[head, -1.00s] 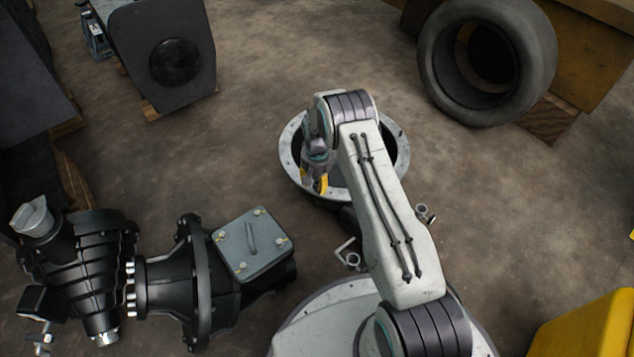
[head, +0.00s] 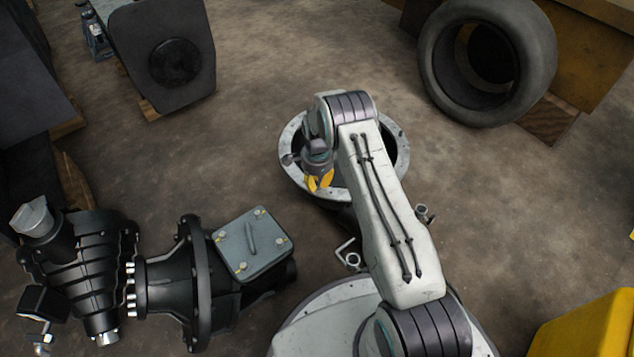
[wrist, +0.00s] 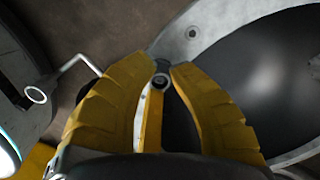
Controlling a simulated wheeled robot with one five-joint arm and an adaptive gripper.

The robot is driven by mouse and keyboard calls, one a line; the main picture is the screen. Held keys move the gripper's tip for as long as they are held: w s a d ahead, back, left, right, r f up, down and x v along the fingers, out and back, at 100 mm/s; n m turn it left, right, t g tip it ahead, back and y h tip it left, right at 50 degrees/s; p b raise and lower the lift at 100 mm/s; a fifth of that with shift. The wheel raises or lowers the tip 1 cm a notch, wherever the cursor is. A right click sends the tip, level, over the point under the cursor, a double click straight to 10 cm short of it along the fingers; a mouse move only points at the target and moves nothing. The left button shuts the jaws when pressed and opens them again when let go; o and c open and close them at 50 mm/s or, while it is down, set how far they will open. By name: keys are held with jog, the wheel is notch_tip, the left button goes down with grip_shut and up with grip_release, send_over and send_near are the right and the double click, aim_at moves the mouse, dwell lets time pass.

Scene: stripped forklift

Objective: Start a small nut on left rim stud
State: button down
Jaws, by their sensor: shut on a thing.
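The wheel rim (head: 291,165) is a pale grey ring lying flat on the floor, in the middle of the head view; my arm covers part of it. In the wrist view its flange (wrist: 215,28) with a hole fills the upper right. My gripper (head: 319,185) is over the near-left side of the rim. Its yellow fingers (wrist: 166,68) are shut on a small dark round piece with a hole, the small nut (wrist: 161,81). I cannot tell whether the nut touches a stud; the stud is not clearly visible.
A black axle housing (head: 190,285) with a grey cover is at lower left. A tyre (head: 487,62) stands at upper right. Floor right of the rim is clear.

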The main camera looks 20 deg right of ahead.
jog(key=m, duration=0.6)
jog(key=shift+f+m, duration=0.1)
jog(key=shift+m, duration=0.2)
jog(key=m, duration=0.3)
jog(key=c, duration=1.6)
grip_release()
jog(key=shift+m, duration=0.5)
jog(key=o, duration=0.5)
jog(key=shift+c, duration=0.2)
